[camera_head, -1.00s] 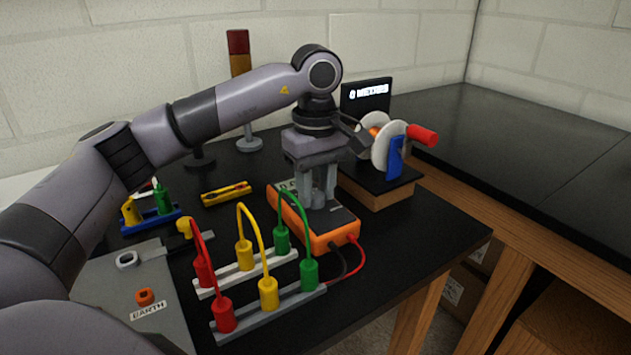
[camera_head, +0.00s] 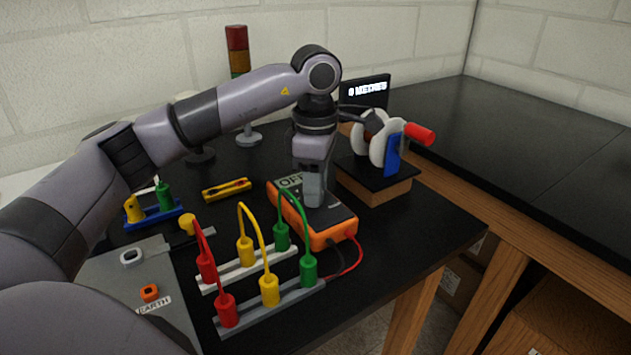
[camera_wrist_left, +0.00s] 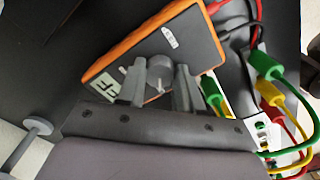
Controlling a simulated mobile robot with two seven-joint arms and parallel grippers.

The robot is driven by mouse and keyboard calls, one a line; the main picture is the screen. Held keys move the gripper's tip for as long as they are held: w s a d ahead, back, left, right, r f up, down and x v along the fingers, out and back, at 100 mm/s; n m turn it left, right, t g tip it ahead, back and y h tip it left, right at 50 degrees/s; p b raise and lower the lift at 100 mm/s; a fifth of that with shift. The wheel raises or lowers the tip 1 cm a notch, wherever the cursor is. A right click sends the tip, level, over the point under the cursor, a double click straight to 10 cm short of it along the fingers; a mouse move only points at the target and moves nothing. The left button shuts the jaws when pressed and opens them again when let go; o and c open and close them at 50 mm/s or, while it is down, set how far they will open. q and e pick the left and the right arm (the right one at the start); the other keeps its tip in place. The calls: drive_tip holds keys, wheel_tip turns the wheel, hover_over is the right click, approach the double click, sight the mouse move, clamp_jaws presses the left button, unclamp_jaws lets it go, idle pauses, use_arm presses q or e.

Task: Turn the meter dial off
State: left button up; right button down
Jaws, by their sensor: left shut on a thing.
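The meter (camera_head: 338,226) is an orange-edged box with a dark face, lying on the black table. My left gripper (camera_head: 315,202) points straight down onto the meter face, seen nearly edge-on. In the left wrist view its two fingers stand on either side of the round grey dial (camera_wrist_left: 160,72) and are shut on it. My right gripper is out of view.
Red, yellow and green cables (camera_head: 264,238) arch between two terminal strips in front of the meter. A cable reel with a red handle (camera_head: 419,134) stands behind right. A yellow tool (camera_head: 227,189) lies left. Red and black leads leave the meter's right end.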

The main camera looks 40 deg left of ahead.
use_arm(q)
drive_tip(key=shift+n, duration=0.3)
idle(0.4)
drive_tip(key=o, duration=1.1)
drive_tip(key=shift+c, duration=0.2)
drive_tip(key=shift+r, duration=3.6)
